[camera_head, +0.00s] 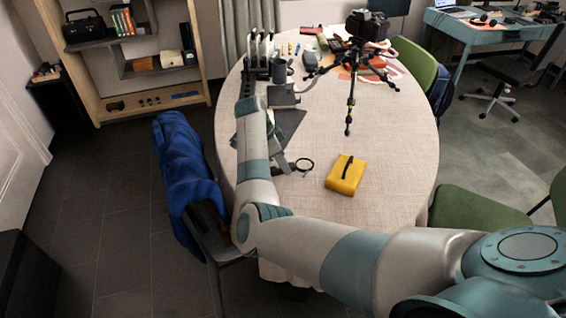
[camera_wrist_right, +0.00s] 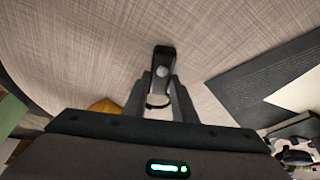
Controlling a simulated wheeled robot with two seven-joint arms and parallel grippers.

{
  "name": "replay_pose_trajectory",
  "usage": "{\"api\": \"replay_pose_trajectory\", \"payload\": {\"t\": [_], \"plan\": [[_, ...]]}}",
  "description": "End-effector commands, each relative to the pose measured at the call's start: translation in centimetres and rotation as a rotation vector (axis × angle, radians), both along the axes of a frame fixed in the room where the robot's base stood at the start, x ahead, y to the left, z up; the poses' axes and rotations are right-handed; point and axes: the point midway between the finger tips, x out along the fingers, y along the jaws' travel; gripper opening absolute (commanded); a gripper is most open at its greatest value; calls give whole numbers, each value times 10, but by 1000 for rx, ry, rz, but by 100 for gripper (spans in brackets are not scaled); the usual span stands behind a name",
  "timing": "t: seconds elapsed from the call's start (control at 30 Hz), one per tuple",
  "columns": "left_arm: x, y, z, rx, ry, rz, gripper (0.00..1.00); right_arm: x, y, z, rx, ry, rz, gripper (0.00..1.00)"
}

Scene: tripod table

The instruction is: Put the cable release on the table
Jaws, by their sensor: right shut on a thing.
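My right gripper (camera_wrist_right: 161,92) is shut on the cable release (camera_wrist_right: 163,65), a small black stick with a round grey button. Its far end sticks out beyond the fingertips, and a thin ring shows between the fingers. The pale cloth of the table (camera_wrist_right: 110,50) lies behind it; the gap to the cloth is hard to judge. In the head view my right gripper (camera_head: 288,165) is low over the left part of the table (camera_head: 390,150), left of the yellow pouch. A dark ring (camera_head: 304,165) shows at its tip; I cannot tell if it belongs to the cable release. My left gripper is out of view.
A yellow pouch (camera_head: 346,174) with a black strap lies right of the gripper. A camera on a black tripod (camera_head: 352,85) stands farther back. A dark sheet (camera_head: 290,125) lies behind the gripper. The front and right cloth is clear. A blue jacket (camera_head: 184,160) hangs at the left.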

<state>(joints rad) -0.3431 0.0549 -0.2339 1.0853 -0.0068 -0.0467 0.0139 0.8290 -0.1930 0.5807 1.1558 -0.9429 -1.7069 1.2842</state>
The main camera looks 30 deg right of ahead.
Motion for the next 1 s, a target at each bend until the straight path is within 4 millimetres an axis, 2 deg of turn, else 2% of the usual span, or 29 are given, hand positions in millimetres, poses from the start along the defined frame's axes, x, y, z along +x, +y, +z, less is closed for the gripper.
{"api": "replay_pose_trajectory", "payload": {"t": [0.43, 0.47, 0.5, 0.53, 0.77, 1.0], "plan": [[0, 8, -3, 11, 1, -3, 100, 0, 0, -6, 1, -1, -1, 2], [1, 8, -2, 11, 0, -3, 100, 0, 0, -5, 1, -1, -1, 29], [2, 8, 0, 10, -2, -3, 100, 0, 0, -5, 1, -1, -1, 39], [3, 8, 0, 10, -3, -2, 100, 0, 0, -5, 1, -1, -1, 43], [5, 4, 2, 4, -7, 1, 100, 0, 0, -5, 1, -1, -1, 43], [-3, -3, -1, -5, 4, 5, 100, 1, 2, 1, 1, -2, 1, 43]]}}
